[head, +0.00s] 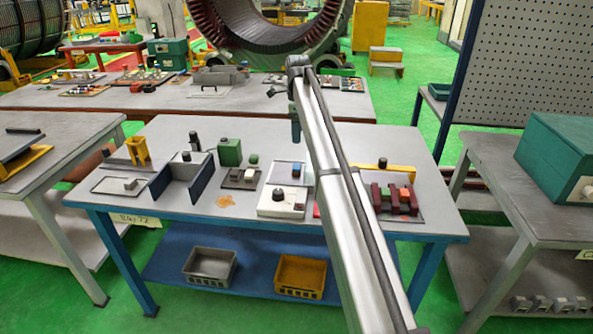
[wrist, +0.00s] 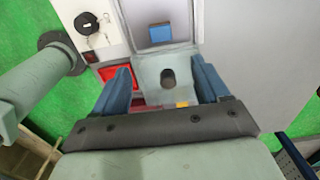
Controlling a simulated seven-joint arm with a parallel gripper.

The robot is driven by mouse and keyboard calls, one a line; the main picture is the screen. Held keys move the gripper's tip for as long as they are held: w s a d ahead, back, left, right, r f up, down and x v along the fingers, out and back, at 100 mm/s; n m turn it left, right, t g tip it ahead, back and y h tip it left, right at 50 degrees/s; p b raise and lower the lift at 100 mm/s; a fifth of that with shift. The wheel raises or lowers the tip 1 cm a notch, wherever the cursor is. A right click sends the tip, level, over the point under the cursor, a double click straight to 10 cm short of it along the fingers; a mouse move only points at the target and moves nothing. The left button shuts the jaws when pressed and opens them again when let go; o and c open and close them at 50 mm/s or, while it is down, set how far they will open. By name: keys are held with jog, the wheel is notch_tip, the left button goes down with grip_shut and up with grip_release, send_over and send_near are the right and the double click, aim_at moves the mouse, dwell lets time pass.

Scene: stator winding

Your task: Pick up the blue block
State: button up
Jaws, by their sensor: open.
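The blue block (wrist: 160,33) lies on a pale plate in the wrist view, near the top middle, ahead of my fingertips. In the head view the small blue block (head: 296,169) sits on the workbench just left of my arm. My gripper (wrist: 161,66) is open, with its two blue fingers apart on either side of the lower middle of the wrist view. Nothing is held between them, and the block is apart from both fingers.
A white box with a black knob (head: 282,202) stands left of and nearer than the block; the wrist view shows it at upper left. A red part (wrist: 120,74) is by the left finger. Dark red blocks (head: 395,199) stand right of my arm. Bare bench (wrist: 245,60) lies right.

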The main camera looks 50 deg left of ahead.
send_over(297, 166)
notch_tip(297, 166, down, 8)
jog(key=shift+w+d+f, duration=0.1)
jog(key=shift+w+d, duration=0.05)
jog(key=shift+a+f, duration=0.15)
jog(key=shift+f, duration=1.15)
jog(key=shift+a+f, duration=0.1)
jog(key=shift+f, duration=1.2)
jog(key=c, duration=1.2)
jog(key=shift+o, duration=0.2)
jog(key=shift+r, duration=0.1)
